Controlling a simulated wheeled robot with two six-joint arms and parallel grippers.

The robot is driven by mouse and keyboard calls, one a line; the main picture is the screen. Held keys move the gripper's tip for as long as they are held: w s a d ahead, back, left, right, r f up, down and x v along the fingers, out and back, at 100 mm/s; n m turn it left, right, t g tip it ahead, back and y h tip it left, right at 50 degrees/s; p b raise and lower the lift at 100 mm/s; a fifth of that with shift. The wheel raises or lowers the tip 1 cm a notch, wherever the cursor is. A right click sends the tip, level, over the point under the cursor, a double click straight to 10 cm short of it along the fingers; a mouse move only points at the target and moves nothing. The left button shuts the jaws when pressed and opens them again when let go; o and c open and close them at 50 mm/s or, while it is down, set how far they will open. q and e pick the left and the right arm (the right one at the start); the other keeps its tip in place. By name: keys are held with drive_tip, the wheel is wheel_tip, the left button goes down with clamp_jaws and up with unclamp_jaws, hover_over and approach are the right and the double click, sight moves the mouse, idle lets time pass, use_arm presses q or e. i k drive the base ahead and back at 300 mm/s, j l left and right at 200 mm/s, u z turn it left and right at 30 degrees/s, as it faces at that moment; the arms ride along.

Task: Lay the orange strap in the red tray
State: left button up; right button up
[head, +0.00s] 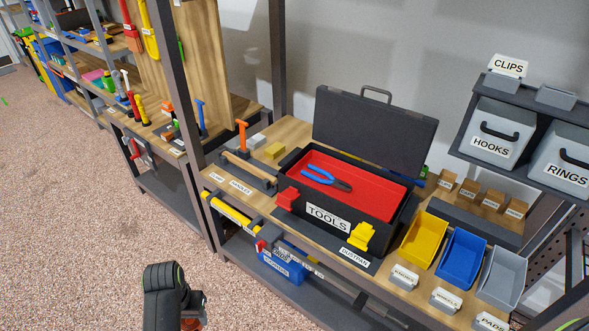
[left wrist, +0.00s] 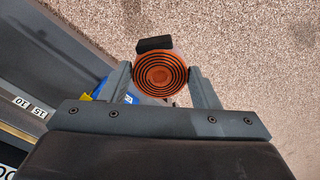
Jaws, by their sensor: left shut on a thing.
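The orange strap (left wrist: 160,74) is a round coil with dark spiral lines and a black end piece. It sits between the two fingers of my left gripper (left wrist: 163,84), which is shut on it, above the floor. In the head view the left gripper (head: 190,308) is at the bottom, left of the bench and mostly hidden by its own arm; only a sliver of orange shows below it. The red tray (head: 375,187) lies in the open black toolbox (head: 318,216) labelled TOOLS, with blue-handled pliers (head: 325,178) in it. My right gripper is out of view.
The toolbox lid (head: 375,128) stands up behind the tray. Yellow (head: 424,240), blue (head: 462,258) and grey (head: 502,277) bins stand right of the toolbox. A wooden-handled tool (head: 248,168) is left. A steel post (head: 190,110) rises left of the bench.

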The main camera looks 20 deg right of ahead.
sight(378, 204)
drive_tip(key=z, duration=1.6)
